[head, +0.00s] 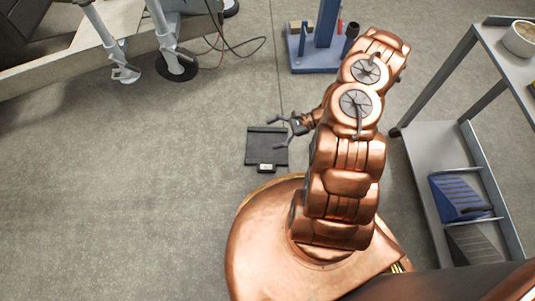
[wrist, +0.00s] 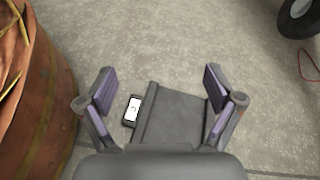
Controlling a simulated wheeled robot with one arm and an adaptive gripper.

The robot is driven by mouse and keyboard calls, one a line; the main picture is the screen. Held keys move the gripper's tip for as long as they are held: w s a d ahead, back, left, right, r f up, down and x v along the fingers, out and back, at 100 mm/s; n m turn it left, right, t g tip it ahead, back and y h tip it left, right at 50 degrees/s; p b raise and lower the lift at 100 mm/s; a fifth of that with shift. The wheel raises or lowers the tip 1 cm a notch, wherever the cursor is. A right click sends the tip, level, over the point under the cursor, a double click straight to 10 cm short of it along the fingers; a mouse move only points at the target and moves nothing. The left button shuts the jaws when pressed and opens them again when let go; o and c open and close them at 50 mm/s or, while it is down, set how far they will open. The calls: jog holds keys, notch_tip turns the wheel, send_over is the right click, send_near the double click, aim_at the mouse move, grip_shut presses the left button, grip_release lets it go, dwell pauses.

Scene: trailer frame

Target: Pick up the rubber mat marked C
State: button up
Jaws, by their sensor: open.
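A dark rubber mat (head: 264,146) lies flat on the concrete floor, left of my arm in the head view. A small tab with a white label (head: 265,168) sticks out from its near edge; the letter is too small to read for sure. In the wrist view the mat (wrist: 170,117) shows between my fingers, with the label (wrist: 133,111) at its left. My gripper (head: 277,133) is open and empty, above the mat. I cannot tell how high it is. My gripper's own body hides the near part of the mat in the wrist view (wrist: 160,88).
A grey shelf cart (head: 440,190) with a blue bin (head: 458,197) stands at the right. A blue stand base (head: 318,56) is at the back. Trailer jack legs (head: 172,50) and cables (head: 235,45) are at the upper left. The floor left of the mat is clear.

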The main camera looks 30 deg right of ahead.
aim_at(271, 165)
jog(key=s+d+f+m+b, duration=0.1)
jog(key=f, duration=0.4)
jog(key=s+d+f+m+t+b, duration=0.1)
jog(key=s+f+m+b, duration=0.1)
jog(key=f, duration=0.4)
jog(key=s+d+f+m+t+h+b, duration=0.1)
jog(key=s+f+b, duration=0.1)
jog(key=f, duration=0.3)
jog(key=shift+s+f, duration=0.2)
jog(key=shift+f, duration=0.15)
jog(key=shift+b+x, duration=0.6)
jog(key=shift+x, duration=0.7)
jog(key=a+f+b, duration=0.1)
jog(key=w+a+f+b, duration=0.1)
jog(key=shift+w+a+f+b, duration=0.15)
jog(key=shift+a+f+b, duration=0.1)
jog(key=shift+a+b, duration=0.1)
jog(key=shift+w+a+f, duration=0.1)
jog(key=shift+w+a, duration=0.2)
jog(key=shift+a, duration=0.2)
jog(key=c, duration=1.7)
